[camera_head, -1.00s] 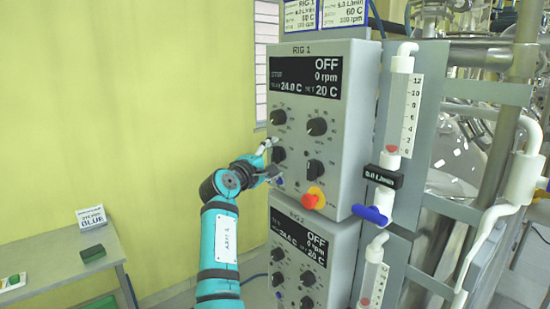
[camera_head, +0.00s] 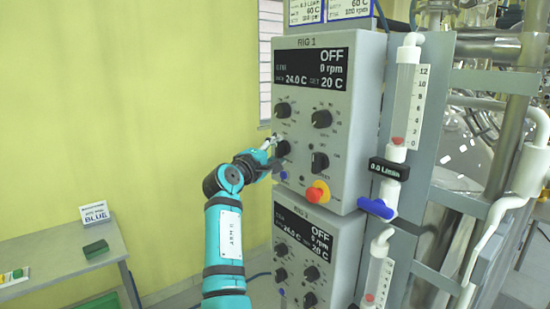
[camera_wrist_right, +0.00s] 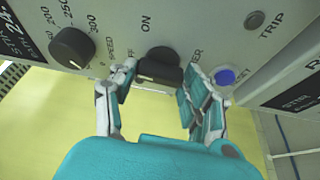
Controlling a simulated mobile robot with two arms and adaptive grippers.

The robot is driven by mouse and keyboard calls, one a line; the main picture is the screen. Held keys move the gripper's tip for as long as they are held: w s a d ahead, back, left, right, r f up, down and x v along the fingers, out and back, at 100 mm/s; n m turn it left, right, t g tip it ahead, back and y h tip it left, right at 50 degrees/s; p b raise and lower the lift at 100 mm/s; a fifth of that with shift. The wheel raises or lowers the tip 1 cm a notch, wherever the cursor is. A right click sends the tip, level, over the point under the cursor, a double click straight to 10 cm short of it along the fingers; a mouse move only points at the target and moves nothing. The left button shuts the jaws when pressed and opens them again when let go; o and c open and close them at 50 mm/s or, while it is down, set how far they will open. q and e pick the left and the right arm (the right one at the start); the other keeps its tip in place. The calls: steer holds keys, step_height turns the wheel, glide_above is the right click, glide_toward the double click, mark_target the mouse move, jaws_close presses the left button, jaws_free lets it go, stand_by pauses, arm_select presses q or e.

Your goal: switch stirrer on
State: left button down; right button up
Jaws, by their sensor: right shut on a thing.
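The RIG 1 control panel (camera_head: 345,135) stands upright in the head view, its display (camera_head: 312,69) reading OFF, 0 rpm, 24.0 C and SET 20 C. My right gripper (camera_head: 274,143) is at the panel's left side, at the dark knob (camera_head: 284,148) in the lower left. In the right wrist view, my right gripper (camera_wrist_right: 160,88) is shut on this black knob (camera_wrist_right: 160,67), with a finger on each side. ON is printed beyond the knob; the OFF mark is partly hidden. My left gripper is out of view.
A red-and-yellow emergency button (camera_head: 317,192) sits low on the panel. The RIG 2 panel (camera_head: 300,255) is below. A flow tube with a blue valve handle (camera_head: 377,208) stands to the right. In the wrist view, a speed knob (camera_wrist_right: 72,47) and blue button (camera_wrist_right: 225,77) flank the fingers.

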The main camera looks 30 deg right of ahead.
steer(key=m+h+b, duration=0.1)
steer(key=m+b, duration=0.1)
steer(key=b, duration=0.2)
steer(key=m+h+b, duration=0.1)
steer(key=m+b, duration=0.2)
steer(key=b, duration=0.1)
steer(key=f+m+h+b, duration=0.1)
steer(key=m+b, duration=0.2)
steer(key=b, duration=0.2)
steer(key=shift+w+d+g, duration=0.1)
steer(key=shift+g, duration=0.3)
steer(key=shift+w+r+m+g+h+b, duration=0.1)
steer(key=shift+m+g+h+b, duration=0.4)
steer(key=shift+m, duration=0.6)
steer(key=shift+m+g+h+b, duration=0.3)
steer(key=shift+m+b, duration=0.35)
steer(key=shift+m, duration=0.75)
steer(key=o, duration=1.2)
steer(key=shift+c, duration=0.2)
steer(key=v, duration=1.2)
